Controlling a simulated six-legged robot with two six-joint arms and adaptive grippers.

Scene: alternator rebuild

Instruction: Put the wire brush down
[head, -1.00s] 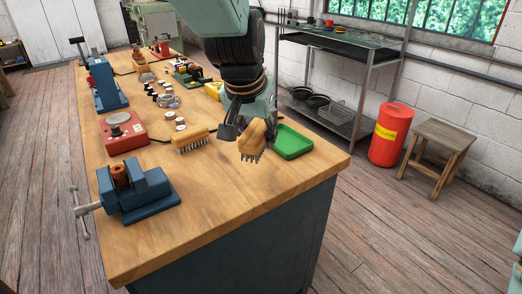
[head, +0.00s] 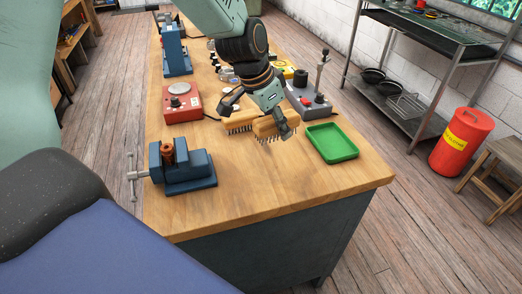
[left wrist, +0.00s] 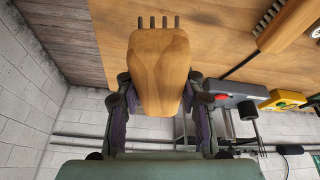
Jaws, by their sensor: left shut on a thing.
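My left gripper (head: 258,112) is shut on a wooden-backed wire brush (head: 272,128), held bristles down just over the bench top. I cannot tell whether the bristles touch the wood. In the left wrist view the held brush (left wrist: 158,70) sits between both fingers, with a few bristles showing at its far end. A second, similar brush (head: 238,119) lies on the bench just left of it, partly hidden; it also shows in the left wrist view (left wrist: 285,22). My right gripper is in neither view.
A green tray (head: 332,144) lies right of the held brush, near the bench edge. A grey box with a lever (head: 308,100) stands behind. A red device (head: 181,103) and a blue vise (head: 187,168) are on the left. The bench front is clear.

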